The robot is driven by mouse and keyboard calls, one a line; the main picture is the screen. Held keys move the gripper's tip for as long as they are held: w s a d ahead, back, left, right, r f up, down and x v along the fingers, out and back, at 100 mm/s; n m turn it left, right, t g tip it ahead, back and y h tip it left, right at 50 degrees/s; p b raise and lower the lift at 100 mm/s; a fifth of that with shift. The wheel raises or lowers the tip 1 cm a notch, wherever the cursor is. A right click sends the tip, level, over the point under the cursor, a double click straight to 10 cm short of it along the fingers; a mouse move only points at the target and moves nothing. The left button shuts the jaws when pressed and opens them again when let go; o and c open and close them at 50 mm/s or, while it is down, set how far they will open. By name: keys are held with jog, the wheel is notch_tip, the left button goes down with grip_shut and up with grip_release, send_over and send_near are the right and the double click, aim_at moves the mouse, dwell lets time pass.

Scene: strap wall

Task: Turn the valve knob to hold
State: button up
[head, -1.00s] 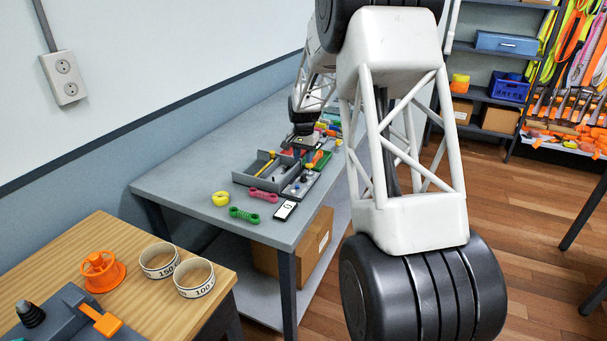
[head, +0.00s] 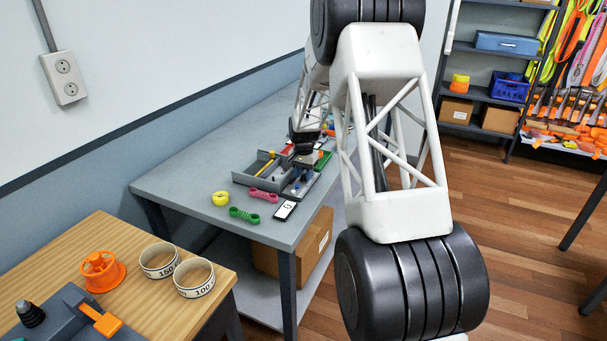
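My gripper (head: 303,163) is small and far off in the head view, low over the panel of parts on the grey table. Its fingers are too small and dark to tell whether they are open or shut. A grey panel (head: 300,190) with small knob-like parts lies under and just in front of it. I cannot tell which part is the valve knob, or whether my gripper touches it; my gripper and wrist cover part of the panel. A white card with a dark mark (head: 285,210) lies at the panel's near side.
A grey tray (head: 245,180) with a yellow-handled tool stands left of the panel. A yellow ring (head: 220,198), a green link (head: 244,215) and a pink link (head: 263,195) lie nearer. A wooden table (head: 100,232) stands in front. The grey table's back left is clear.

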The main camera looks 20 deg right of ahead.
grip_shut()
jog(key=shift+n, duration=0.5)
jog(key=n, duration=0.3)
jog(key=shift+n, duration=0.4)
jog(key=n, duration=0.4)
jog(key=shift+n, duration=0.3)
jog(key=n, duration=0.8)
jog(key=shift+n, duration=0.3)
